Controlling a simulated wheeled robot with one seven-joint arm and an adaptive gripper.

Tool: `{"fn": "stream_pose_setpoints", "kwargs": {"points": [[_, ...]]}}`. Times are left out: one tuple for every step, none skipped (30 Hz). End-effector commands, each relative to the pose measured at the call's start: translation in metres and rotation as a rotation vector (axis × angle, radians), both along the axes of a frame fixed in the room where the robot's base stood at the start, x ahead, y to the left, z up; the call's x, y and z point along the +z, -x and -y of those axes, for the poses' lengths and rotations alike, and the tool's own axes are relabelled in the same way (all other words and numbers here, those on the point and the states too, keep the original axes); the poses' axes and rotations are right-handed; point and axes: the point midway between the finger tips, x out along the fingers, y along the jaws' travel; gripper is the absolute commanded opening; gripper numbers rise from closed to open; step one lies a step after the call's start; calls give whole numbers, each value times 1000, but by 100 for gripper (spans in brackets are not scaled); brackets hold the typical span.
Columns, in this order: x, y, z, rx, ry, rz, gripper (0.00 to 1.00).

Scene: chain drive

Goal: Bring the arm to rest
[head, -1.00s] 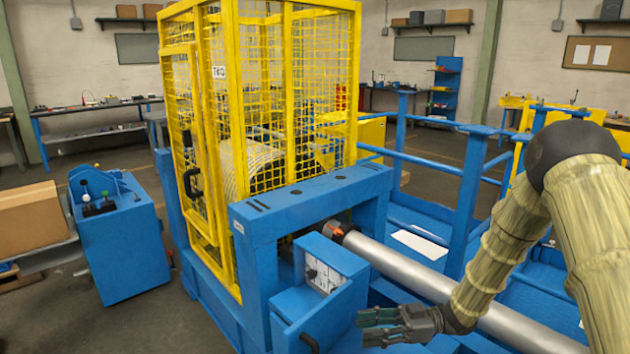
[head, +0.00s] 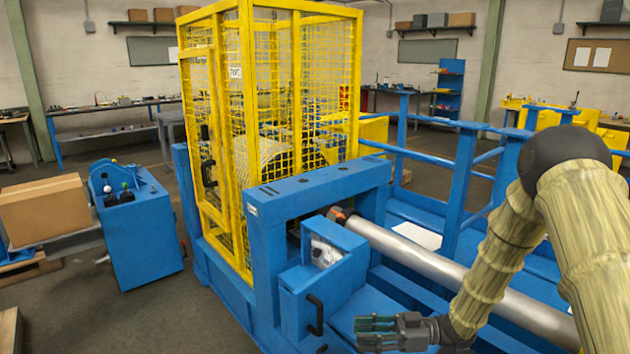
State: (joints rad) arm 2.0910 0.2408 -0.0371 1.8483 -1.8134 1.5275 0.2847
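My gripper (head: 372,333) is at the bottom of the head view, with its fingers pointing left. It is beside the blue machine base, in front of the open blue box, and seems to hold nothing. The gap between its fingers is too small and dark to judge. My arm (head: 505,250) in its tan sleeve bends down from the right edge. It passes in front of the long steel shaft (head: 430,262), which runs from the blue frame to the lower right.
A yellow mesh cage (head: 275,120) stands on the blue machine frame (head: 320,195). A blue control stand (head: 140,235) with levers and a cardboard box (head: 45,210) are at the left. Blue railings (head: 465,180) stand behind the shaft. Open floor lies between control stand and cage.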

Motion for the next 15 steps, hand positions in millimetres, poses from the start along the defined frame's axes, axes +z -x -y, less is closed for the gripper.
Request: {"fn": "stream_pose_setpoints", "kwargs": {"points": [[-4,0,-2,-23,3,-10,39],[-7,0,-3,-40,7,-17,39],[-11,0,-5,-61,12,-25,39],[-15,0,-6,-79,16,-33,39],[-19,-1,-7,-96,21,-42,39],[-25,-1,-9,-121,28,-55,39],[-30,-2,-11,-141,34,-64,39],[-35,-1,-12,-162,40,-76,39],[-42,-1,-14,-192,50,-92,39],[-48,-1,-16,-216,59,-104,39],[-55,-1,-17,-242,71,-120,39],[-65,1,-19,-282,87,-144,39],[-74,2,-19,-313,102,-163,39],[-83,4,-20,-348,119,-186,39],[-97,7,-20,-397,145,-217,39]]}}
